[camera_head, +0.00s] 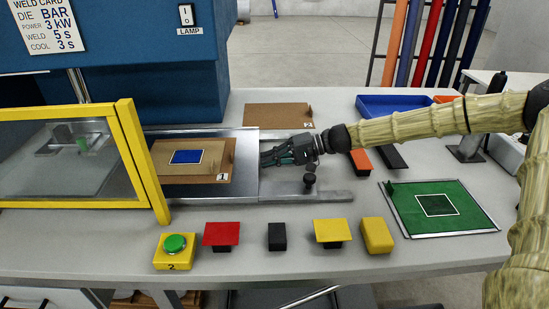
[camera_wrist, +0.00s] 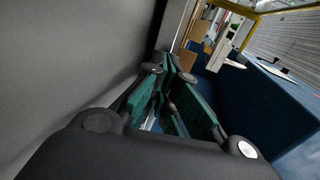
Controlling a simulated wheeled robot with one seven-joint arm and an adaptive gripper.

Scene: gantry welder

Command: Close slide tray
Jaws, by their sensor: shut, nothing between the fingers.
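The slide tray (camera_head: 247,175) is a flat grey metal plate on the bench, lying to the right of the yellow-framed guard (camera_head: 131,150). It bears a brown board marked 1 (camera_head: 215,173) with a blue square (camera_head: 187,156). Its left part runs behind the guard frame. My gripper (camera_head: 264,158) is shut and empty at the tray's right edge, fingers pointing left; I cannot tell whether it touches. A dark knob (camera_head: 309,180) stands just below my gripper, by a grey rail (camera_head: 325,196). In the wrist view my fingers (camera_wrist: 165,75) are together, beside a pale grey surface.
A green mat (camera_head: 465,204) lies right. A brown board (camera_head: 277,115) and blue bin (camera_head: 390,105) are behind. The blue machine (camera_head: 150,70) stands back left.

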